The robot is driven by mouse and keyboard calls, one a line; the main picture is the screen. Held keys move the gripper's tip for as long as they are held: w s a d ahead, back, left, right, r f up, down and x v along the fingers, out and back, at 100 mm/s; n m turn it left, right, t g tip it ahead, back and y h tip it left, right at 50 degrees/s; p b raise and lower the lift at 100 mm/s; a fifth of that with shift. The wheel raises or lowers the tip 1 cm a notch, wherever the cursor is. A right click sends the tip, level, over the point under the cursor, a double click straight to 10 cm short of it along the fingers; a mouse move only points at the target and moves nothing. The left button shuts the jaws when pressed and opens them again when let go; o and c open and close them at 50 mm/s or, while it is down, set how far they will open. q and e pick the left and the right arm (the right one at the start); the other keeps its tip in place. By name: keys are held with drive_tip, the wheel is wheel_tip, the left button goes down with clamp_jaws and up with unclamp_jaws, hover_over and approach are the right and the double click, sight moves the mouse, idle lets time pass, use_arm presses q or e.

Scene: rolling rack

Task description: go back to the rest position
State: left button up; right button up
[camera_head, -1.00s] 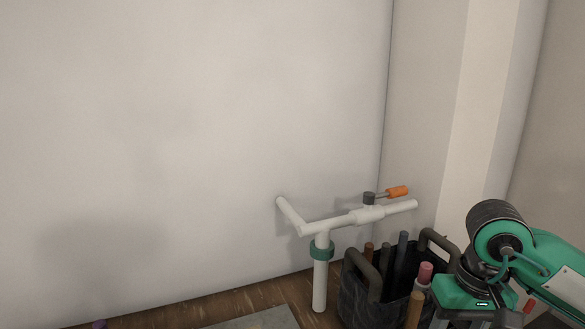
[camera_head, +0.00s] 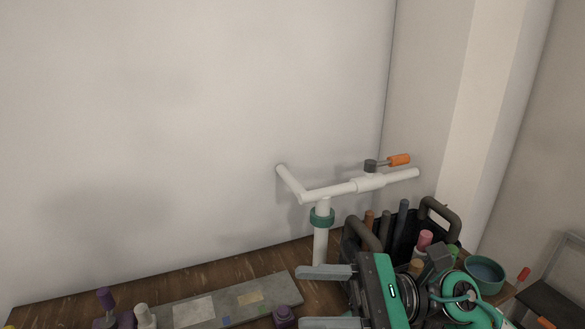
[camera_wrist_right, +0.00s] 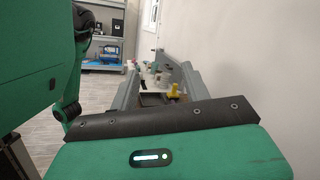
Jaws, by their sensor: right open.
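My right gripper (camera_head: 302,298) is at the lower middle of the head view, in front of the black tool bag. Its two grey fingers point left and stand apart, with nothing between them. The lower finger is partly cut off by the bottom edge. In the right wrist view the green housing fills the bottom, and the grey fingers (camera_wrist_right: 158,85) reach away beyond it. My left gripper is not in view.
A white pipe (camera_head: 330,190) with an orange-handled valve (camera_head: 399,160) stands at the wall. A black tool bag (camera_head: 352,240) holds several handles. A grey board (camera_head: 265,290), purple-topped items (camera_head: 106,300) and a teal bowl (camera_head: 486,272) are on the wooden top (camera_head: 60,295).

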drive_tip(key=w+d+f+m+t+h, duration=0.2)
drive_tip(key=w+d+m+t+h, duration=0.35)
drive_tip(key=m+t, duration=0.95)
drive_tip(key=w+d+f+m+t+h, duration=0.2)
drive_tip(key=w+d+m+t+h, duration=0.45)
drive_tip(key=m, duration=1.35)
drive_tip(key=s+d+f+m+g+h, duration=0.1)
drive_tip(key=d+f+m+g+h, duration=0.2)
drive_tip(key=f+m, duration=0.5)
drive_tip(key=s+d+f+m+g+h, duration=0.1)
drive_tip(key=s+d+f+m+h, duration=0.15)
drive_tip(key=f+m+h, duration=0.5)
drive_tip(key=s+d+f+m+g+y, duration=0.25)
drive_tip(key=s+f+m+g, duration=0.65)
drive_tip(key=s+f, duration=1)
wheel_tip(320, 180, down, 31)
drive_tip(key=n+g, duration=0.2)
drive_tip(key=g, duration=0.2)
drive_tip(key=s+d+f+g, duration=0.1)
drive_tip(key=s+d+f, duration=0.1)
drive_tip(key=s+f, duration=1.8)
drive_tip(key=shift+d, duration=0.4)
